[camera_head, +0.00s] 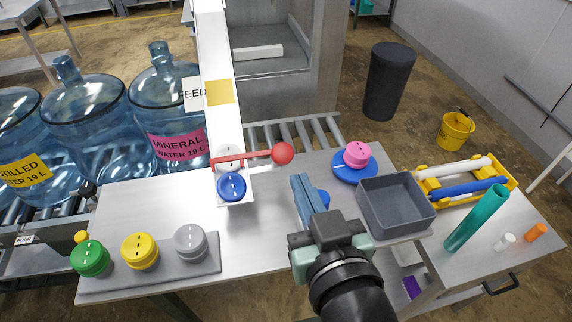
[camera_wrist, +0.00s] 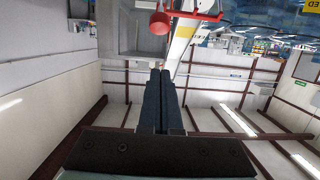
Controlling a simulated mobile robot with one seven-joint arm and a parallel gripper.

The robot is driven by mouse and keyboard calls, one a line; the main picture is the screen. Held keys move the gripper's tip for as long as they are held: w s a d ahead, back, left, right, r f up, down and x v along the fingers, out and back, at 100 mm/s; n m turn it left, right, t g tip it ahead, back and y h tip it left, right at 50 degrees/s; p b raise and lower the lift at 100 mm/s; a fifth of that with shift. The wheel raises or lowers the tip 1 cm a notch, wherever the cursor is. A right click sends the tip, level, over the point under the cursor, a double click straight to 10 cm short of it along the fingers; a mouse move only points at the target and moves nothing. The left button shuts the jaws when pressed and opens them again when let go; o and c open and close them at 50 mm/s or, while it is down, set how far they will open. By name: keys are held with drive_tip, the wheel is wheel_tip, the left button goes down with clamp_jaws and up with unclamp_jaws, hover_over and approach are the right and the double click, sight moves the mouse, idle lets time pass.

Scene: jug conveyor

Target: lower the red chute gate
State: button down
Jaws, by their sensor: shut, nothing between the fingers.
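The red chute gate (camera_head: 240,159) is a thin bar across the lower end of the white chute (camera_head: 222,50), with a round red knob (camera_head: 283,153) at its right end. I cannot tell its exact height above the chute floor. A blue cap (camera_head: 231,186) lies in the chute's end, and a white cap (camera_head: 229,154) is partly hidden behind the bar. My gripper (camera_head: 300,180) is shut and empty, right of the chute and nearer than the knob, apart from it. In the wrist view the knob (camera_wrist: 160,22) shows beyond and above the shut fingertips (camera_wrist: 160,72).
Green (camera_head: 90,257), yellow (camera_head: 139,250) and grey (camera_head: 190,242) caps stand on a tray at front left. A blue dish with a pink cap (camera_head: 357,154) and a grey bin (camera_head: 396,204) stand right of my gripper. Large water jugs (camera_head: 80,115) stand behind, left.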

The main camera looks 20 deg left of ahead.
drive_tip(key=w+b, duration=0.1)
drive_tip(key=b, duration=0.3)
drive_tip(key=shift+a+f, duration=0.3)
drive_tip(key=shift+f, duration=0.1)
drive_tip(key=b, duration=0.3)
drive_tip(key=shift+w+a+b, duration=0.1)
drive_tip(key=shift+b, duration=0.25)
drive_tip(key=shift+w+a+f+p, duration=0.15)
drive_tip(key=shift+w+a+f, duration=0.7)
drive_tip(key=shift+w, duration=0.45)
drive_tip(key=shift+w+a+f+p, duration=0.2)
drive_tip(key=shift+w+a+f, duration=0.6)
drive_tip(key=shift+w, duration=0.55)
drive_tip(key=shift+w+a+f+p, duration=0.15)
drive_tip(key=shift+w+a+f, duration=0.5)
drive_tip(key=shift+w+a, duration=0.5)
drive_tip(key=shift+w+d, duration=0.1)
drive_tip(key=shift+d, duration=0.05)
